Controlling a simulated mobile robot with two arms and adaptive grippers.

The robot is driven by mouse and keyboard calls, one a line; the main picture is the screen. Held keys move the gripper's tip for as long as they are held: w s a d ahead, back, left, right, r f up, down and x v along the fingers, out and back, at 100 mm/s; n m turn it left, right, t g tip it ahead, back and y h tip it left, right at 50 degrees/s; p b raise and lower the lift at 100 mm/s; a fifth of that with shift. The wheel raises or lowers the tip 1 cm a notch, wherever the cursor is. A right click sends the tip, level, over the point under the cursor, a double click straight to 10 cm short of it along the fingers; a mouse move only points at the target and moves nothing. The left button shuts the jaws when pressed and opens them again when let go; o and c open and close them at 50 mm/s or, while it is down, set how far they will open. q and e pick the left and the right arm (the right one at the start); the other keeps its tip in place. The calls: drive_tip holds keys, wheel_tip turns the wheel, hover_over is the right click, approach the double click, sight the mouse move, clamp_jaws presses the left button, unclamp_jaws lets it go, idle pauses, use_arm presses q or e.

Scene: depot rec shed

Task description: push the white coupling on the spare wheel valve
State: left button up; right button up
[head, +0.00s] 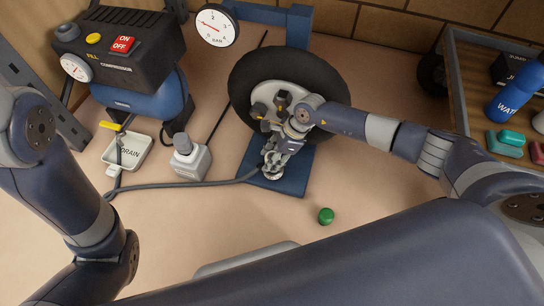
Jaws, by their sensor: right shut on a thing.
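The spare wheel (335,84), a black tyre with a pale rim, leans on a blue stand (298,180) at the upper middle. My right gripper (272,163) is in front of the wheel's lower part, shut on what appears to be the white coupling at the end of the grey hose (190,184). The gripper covers most of the coupling. The valve is hidden behind the gripper and wrist, so I cannot tell whether coupling and valve touch. My left arm shows at the left, but its gripper is out of view.
A black and blue compressor (120,60) stands at the upper left, with a DRAIN tray (139,150) and a grey bottle-like thing (190,160) nearby. A pressure gauge (215,25) is above the wheel. A green cap (326,216) lies on the clear floor. A cart (460,85) stands right.

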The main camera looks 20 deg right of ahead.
drive_tip(key=shift+d+f, duration=0.1)
drive_tip(key=shift+d, duration=0.1)
drive_tip(key=o, duration=1.1)
drive_tip(key=shift+s, duration=0.1)
drive_tip(key=shift+d, duration=0.1)
drive_tip(key=shift+r, duration=0.45)
drive_tip(key=r, duration=0.9)
drive_tip(key=shift+a+r, duration=0.2)
drive_tip(key=shift+a, duration=0.1)
